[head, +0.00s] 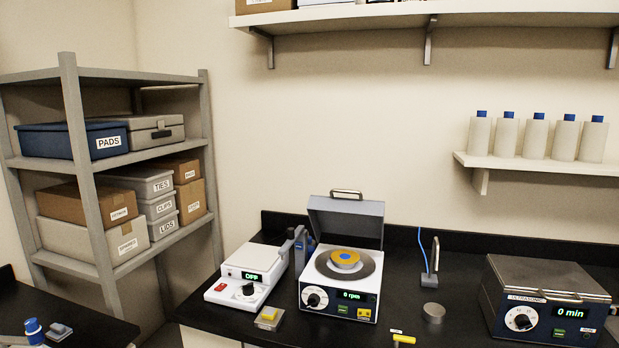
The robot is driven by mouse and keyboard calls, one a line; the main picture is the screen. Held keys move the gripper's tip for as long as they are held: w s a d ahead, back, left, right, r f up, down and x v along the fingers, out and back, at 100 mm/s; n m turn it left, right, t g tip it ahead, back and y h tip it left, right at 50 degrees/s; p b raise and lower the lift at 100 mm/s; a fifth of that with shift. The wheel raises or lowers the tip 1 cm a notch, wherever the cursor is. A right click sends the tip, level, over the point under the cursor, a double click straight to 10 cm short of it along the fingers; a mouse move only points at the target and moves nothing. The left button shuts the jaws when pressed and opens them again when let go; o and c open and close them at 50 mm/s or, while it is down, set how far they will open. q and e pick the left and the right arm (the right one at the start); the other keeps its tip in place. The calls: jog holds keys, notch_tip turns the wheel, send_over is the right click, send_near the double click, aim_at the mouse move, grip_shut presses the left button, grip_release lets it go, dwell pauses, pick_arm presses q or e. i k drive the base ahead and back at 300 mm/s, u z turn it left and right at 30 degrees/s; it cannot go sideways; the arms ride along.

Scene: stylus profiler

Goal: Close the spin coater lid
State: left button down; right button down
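The spin coater (312,300) stands on the black bench in the middle of the head view. Its display reads 0 rpm, and a knob and small buttons are on its front. Its grey lid (345,225) is open and stands up at the back, tilted slightly backward. The lid's handle (346,192) is at the top edge. In the open bowl (322,268), a yellow and orange disc with a bluish middle (345,258) sits on the centre. Neither of my grippers shows in this view.
A white hotplate (240,275) reading OFF and grey-blue upright parts (299,248) stand close left of the coater. A small metal cylinder (433,312), a stand with a blue cable (429,283) and an ultrasonic bath (540,300) are to the right. A yellow-handled item (403,339) lies in front.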

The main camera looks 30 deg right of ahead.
aim_at(361, 218)
jog(key=i, duration=1.05)
jog(key=z, duration=2.5)
